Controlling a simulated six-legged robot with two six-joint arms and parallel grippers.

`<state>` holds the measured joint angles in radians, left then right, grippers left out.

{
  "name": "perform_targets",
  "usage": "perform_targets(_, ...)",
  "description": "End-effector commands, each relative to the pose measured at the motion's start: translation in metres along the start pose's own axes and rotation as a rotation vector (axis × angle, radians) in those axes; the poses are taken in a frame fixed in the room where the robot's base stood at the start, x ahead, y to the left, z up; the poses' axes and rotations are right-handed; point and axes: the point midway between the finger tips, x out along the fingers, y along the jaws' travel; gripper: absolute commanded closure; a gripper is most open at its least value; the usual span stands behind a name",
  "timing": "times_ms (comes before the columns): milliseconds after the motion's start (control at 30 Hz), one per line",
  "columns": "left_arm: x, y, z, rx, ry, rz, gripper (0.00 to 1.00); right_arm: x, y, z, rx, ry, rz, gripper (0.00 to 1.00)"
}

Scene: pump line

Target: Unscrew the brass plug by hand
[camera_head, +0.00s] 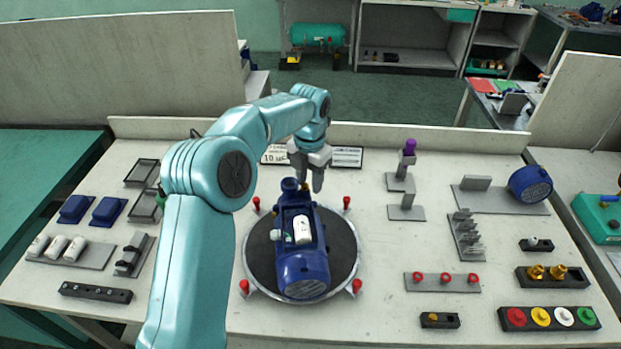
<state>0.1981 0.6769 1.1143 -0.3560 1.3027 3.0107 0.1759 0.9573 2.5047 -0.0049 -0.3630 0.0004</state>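A blue pump (302,262) with a white label lies on a round dark turntable (343,245). My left gripper (310,184) points down at the pump's far end, beside its round blue flange (290,187). Its two grey fingers show a gap between them. A small brass-coloured spot (305,187) shows at the fingertips and may be the brass plug, but the fingers partly hide it. I cannot tell whether they grip it. A small dark block (440,321) at the front holds a brass piece. My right gripper is out of view.
Red knobs (356,286) ring the turntable. To the right are a stand with a purple-topped part (409,148), a blue motor cover (530,184), brass fittings (536,272) and coloured caps (541,316). Trays and blue parts (108,211) lie left. Low panels bound the back.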

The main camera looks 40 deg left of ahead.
Motion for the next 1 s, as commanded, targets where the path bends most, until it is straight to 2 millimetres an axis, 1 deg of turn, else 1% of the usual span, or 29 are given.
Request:
perform_targets(400, -0.002, 0.001, 0.0, 0.016, -0.004, 0.003, 0.6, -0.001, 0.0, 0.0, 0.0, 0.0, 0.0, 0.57)
perform_targets(600, -0.003, 0.0, -0.001, 0.227, -0.004, 0.004, 0.6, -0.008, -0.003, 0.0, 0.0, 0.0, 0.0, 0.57)
perform_targets(667, -0.003, 0.0, -0.001, 0.267, -0.004, 0.004, 0.6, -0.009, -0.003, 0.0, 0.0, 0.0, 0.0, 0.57)
perform_targets(800, -0.003, -0.001, -0.002, 0.427, -0.005, 0.004, 0.6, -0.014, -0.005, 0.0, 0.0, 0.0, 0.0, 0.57)
perform_targets(933, -0.003, -0.001, -0.002, 0.527, -0.005, 0.004, 0.6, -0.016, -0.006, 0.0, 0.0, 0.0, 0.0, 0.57)
perform_targets(1000, -0.003, -0.002, -0.003, 0.606, -0.004, 0.003, 0.6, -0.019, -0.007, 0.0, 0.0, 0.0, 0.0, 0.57)
